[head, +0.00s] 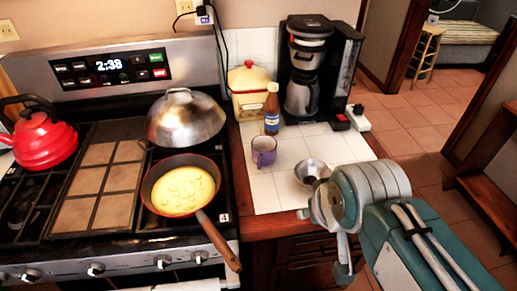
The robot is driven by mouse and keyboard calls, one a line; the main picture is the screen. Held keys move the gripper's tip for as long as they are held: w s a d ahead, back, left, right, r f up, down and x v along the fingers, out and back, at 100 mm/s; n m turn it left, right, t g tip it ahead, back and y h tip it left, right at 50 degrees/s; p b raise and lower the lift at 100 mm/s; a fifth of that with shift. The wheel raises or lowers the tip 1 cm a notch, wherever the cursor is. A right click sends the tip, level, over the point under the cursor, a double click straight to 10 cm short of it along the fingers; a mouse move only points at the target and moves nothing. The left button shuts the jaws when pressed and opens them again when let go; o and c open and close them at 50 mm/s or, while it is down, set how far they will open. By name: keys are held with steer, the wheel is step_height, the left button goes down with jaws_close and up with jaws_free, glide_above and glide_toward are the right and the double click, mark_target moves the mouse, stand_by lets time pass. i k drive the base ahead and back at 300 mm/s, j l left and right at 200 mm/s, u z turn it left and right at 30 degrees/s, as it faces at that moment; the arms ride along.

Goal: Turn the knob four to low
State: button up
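The stove's front panel (130,268) runs along the lower left, with several silver knobs on it. From left to right they include a knob at the far left (31,275), a middle knob (96,269), another knob (162,262) and the rightmost visible knob (201,257). No number or low mark is readable, so I cannot tell which is knob four by label. My gripper (338,240) is at the lower right, in front of the counter edge and right of the knobs, apart from them. Its fingers are partly hidden and their opening is unclear.
A pan (149,200) with yellow food has its wooden handle (218,241) jutting over the stove's front edge, close to the rightmost knob. A red kettle (40,136) and a domed lid (186,116) sit behind. The counter holds a purple mug (264,151) and a metal bowl (312,171).

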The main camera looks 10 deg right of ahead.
mark_target(200, 256)
steer(key=k+j+u, duration=0.1)
steer(key=j, duration=0.25)
steer(key=k+j+u, duration=0.15)
steer(key=k+j, duration=0.15)
steer(key=k+j+u, duration=0.1)
steer(key=j, duration=0.3)
steer(key=k+j+u, duration=0.15)
steer(key=k+j, duration=0.15)
steer(key=j, duration=0.1)
